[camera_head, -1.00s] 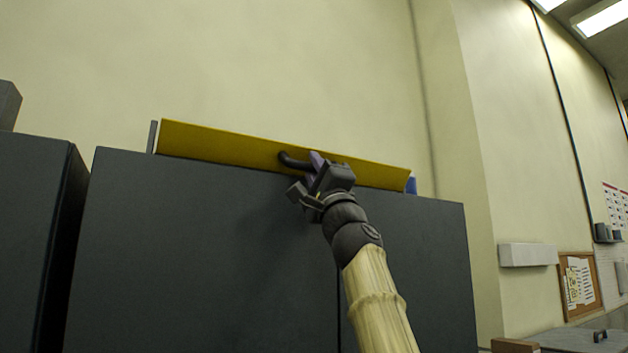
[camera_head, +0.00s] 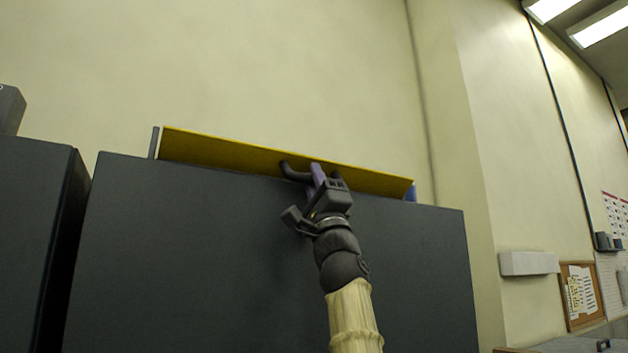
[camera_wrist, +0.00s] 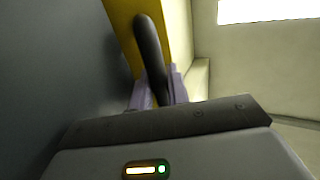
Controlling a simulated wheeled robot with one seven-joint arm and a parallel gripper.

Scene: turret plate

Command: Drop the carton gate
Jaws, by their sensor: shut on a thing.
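The carton gate is a long yellow panel (camera_head: 225,153) standing along the top of a dark grey cabinet, with a black bar handle (camera_head: 292,172) on its front. The yellow panel (camera_wrist: 179,30) and the black handle (camera_wrist: 151,55) also show in the wrist view. My gripper (camera_head: 317,172) is at the handle, with its purple fingers (camera_wrist: 157,92) closed around the bar near the middle of the panel. Part of the handle is hidden behind the fingers.
The dark cabinet (camera_head: 190,250) fills the space below the panel. A grey post (camera_head: 153,143) stands at the panel's left end and a blue piece (camera_head: 410,192) at its right end. Another dark cabinet (camera_head: 35,230) stands at the left. The wall above is bare.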

